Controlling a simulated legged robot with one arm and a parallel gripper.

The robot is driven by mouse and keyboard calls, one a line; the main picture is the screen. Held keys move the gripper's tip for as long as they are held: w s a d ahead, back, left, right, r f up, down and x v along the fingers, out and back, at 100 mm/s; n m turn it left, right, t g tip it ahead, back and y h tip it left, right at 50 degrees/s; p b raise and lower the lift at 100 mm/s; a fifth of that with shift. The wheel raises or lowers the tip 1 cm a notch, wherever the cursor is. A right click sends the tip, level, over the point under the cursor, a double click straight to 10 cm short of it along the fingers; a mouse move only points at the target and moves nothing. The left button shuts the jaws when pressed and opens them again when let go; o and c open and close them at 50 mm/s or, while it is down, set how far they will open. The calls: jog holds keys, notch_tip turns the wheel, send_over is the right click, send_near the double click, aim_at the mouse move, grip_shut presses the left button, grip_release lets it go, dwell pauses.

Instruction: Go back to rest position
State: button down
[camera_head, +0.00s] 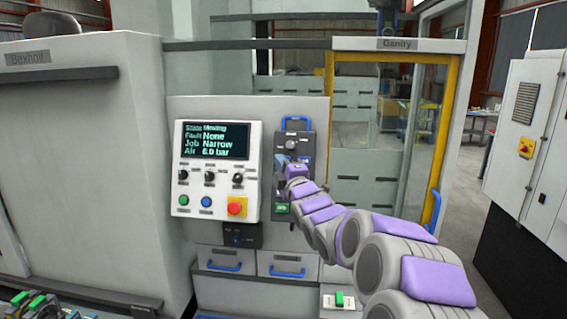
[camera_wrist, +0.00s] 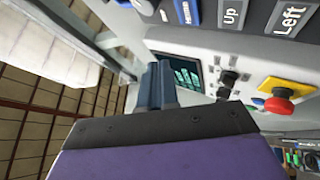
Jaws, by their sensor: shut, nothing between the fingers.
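My arm reaches in from the lower right of the head view. My gripper (camera_head: 287,166) is in front of the dark grey pendant (camera_head: 307,146) with a blue handle. In the wrist view my gripper's two fingers (camera_wrist: 162,78) are together with nothing between them. The pendant's labelled face (camera_wrist: 262,15), with "Up" and "Left" readable, is at the top of that view. I cannot tell whether the fingertips touch anything. The arm hides part of the pendant in the head view.
The control panel (camera_head: 186,211) left of the pendant has a screen (camera_head: 213,141) reading State Moving, Fault None, Job Narrow, and a red stop button (camera_head: 235,208). A yellow-framed door (camera_head: 447,140) stands behind the arm. Drawers (camera_head: 224,258) are below. A grey cabinet (camera_head: 525,150) is at right.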

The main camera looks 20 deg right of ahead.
dwell(0.4)
jog(key=s+a+f+m+g, duration=0.4)
jog(key=s+a+f+g, duration=0.2)
jog(key=s+f, duration=0.3)
jog(key=s+a+f+m+g, duration=0.5)
jog(key=s+a+f+g, duration=0.1)
jog(key=s+f, duration=0.3)
jog(key=s+a+f+m+g, duration=0.2)
jog(key=s+f+g, duration=0.1)
jog(key=s, duration=0.8)
jog(key=s+a+f+m+g, duration=0.2)
jog(key=s+f+m+g, duration=0.1)
jog(key=s, duration=0.9)
jog(key=s+a+f+m+g, duration=0.2)
jog(key=s+f+g, duration=0.1)
jog(key=s, duration=0.9)
jog(key=shift+s+a+m+g+y, duration=0.15)
jog(key=shift+s+m+g+y, duration=0.2)
jog(key=shift+g, duration=0.55)
jog(key=shift+w, duration=0.15)
